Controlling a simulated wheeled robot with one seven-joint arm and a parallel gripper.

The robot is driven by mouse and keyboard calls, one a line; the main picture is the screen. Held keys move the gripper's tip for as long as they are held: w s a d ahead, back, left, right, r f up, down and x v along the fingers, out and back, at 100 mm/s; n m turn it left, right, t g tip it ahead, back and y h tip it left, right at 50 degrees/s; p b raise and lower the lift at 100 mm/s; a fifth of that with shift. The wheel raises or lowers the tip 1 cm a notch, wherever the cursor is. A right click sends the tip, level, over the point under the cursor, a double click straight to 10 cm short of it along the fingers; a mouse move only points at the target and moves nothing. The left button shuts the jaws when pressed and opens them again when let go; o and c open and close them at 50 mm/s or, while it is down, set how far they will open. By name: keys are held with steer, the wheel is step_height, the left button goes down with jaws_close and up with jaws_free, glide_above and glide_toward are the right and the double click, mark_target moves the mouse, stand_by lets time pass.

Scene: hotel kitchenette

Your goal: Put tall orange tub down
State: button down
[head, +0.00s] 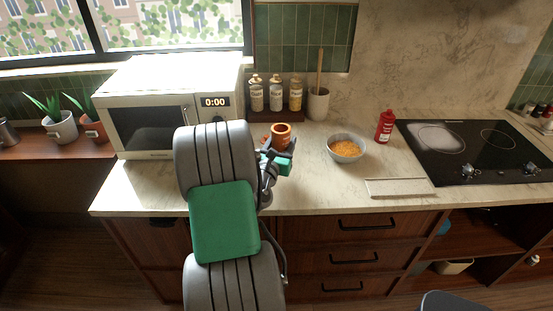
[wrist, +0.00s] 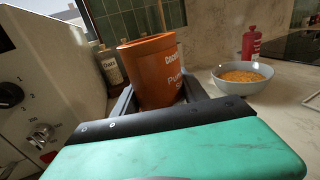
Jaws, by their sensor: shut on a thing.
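The tall orange tub (wrist: 152,72) is between my gripper's fingers in the wrist view, upright with a slight tilt in the picture. White lettering shows on its side. In the head view the tub (head: 281,135) is at the end of my arm, over the counter (head: 330,190) between the microwave and the grey bowl. My gripper (head: 276,158) is shut on it; the fingers also show in the wrist view (wrist: 155,105). The tub's lower part is hidden by my gripper, so I cannot tell whether its base touches the counter.
A microwave (head: 130,88) stands to the left. A bowl of orange food (head: 346,148) and a red bottle (head: 385,126) stand to the right. Several jars (head: 275,93) and a utensil crock (head: 318,103) stand behind. A pale board (head: 399,188) lies near the front edge, before the hob (head: 470,145).

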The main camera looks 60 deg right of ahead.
steer(key=w+f, duration=0.1)
steer(key=d+f, duration=0.1)
steer(key=f, duration=0.1)
steer(key=w+d+f, duration=0.1)
steer(key=shift+w+f, duration=0.25)
steer(key=shift+w, duration=0.1)
step_height(320, 180, down, 3)
steer(key=shift+w+r, duration=0.15)
steer(key=shift+d+f, duration=0.1)
steer(key=shift+f, duration=0.2)
steer(key=shift+f+b, duration=0.2)
steer(key=shift+b, duration=0.15)
steer(key=c, duration=0.6)
jaws_free()
steer(key=shift+r, duration=0.1)
